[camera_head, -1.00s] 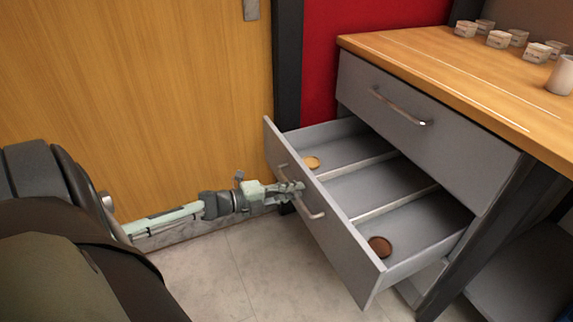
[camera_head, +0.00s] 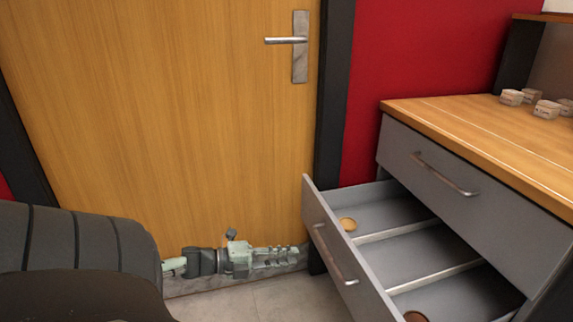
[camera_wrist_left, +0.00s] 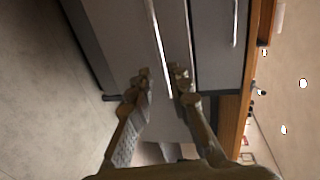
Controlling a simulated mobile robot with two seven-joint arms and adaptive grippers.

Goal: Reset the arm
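My left gripper (camera_head: 290,255) reaches in low from the left, in front of the wooden door. Its fingertips are just left of the open lower drawer (camera_head: 314,216) and apart from its handle (camera_head: 335,258). In the left wrist view my left gripper (camera_wrist_left: 160,76) has its two fingers spread, with nothing held between them. The grey drawer fronts fill the space beyond the fingers. My right gripper is in neither view.
The upper drawer (camera_head: 440,175) is shut. The door (camera_head: 160,120) stands behind my arm. Several small containers sit on the wooden worktop (camera_head: 480,125).

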